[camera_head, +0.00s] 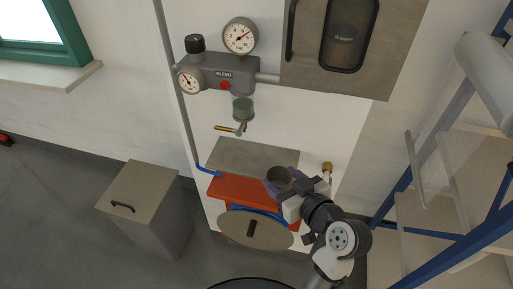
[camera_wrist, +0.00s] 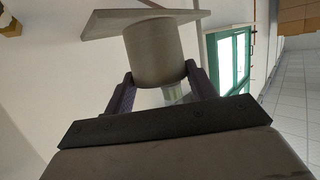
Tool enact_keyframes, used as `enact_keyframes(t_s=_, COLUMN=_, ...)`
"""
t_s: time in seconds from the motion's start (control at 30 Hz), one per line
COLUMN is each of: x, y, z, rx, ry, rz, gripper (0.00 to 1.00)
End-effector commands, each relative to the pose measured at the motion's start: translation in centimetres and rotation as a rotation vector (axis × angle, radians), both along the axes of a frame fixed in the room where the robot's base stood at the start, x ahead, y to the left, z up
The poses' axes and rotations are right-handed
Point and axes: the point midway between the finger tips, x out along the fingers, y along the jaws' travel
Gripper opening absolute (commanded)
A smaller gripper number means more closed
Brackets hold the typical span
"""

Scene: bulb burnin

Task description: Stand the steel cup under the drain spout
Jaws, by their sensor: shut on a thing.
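The steel cup (camera_head: 279,174) is a plain grey cylinder with its open mouth showing in the head view. My gripper (camera_head: 284,184) is shut on it, one finger on each side. In the wrist view the cup (camera_wrist: 153,50) sits between the two dark fingers (camera_wrist: 160,78). The drain spout (camera_head: 239,131) hangs below a greenish glass bowl (camera_head: 243,108), with a yellow-handled valve beside it. The cup is to the right of the spout and lower, not under it. A flat grey plate (camera_head: 245,155) lies below the spout. I cannot tell whether the cup touches it.
A red panel (camera_head: 238,192) and a round lid-like disc (camera_head: 256,229) with a dark handle are in front. A brass fitting (camera_head: 327,168) stands right of the cup. Gauges and a grey manifold (camera_head: 222,75) are above. A blue-framed rack (camera_head: 430,180) is at right.

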Motion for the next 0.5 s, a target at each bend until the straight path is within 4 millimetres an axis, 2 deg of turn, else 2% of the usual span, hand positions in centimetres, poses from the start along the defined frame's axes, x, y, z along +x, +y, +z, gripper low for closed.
enact_keyframes(t_s=0.1, x=2.3, y=1.4, z=0.0, rx=-0.001, ry=-0.003, rz=0.008, gripper=0.30)
enact_keyframes(t_s=0.17, x=2.6, y=1.3, z=-0.8, rx=-0.005, ry=-0.007, rz=0.005, gripper=0.30)
enact_keyframes(t_s=0.5, x=4.6, y=2.4, z=-0.8, rx=-0.006, ry=-0.007, rz=0.004, gripper=0.30)
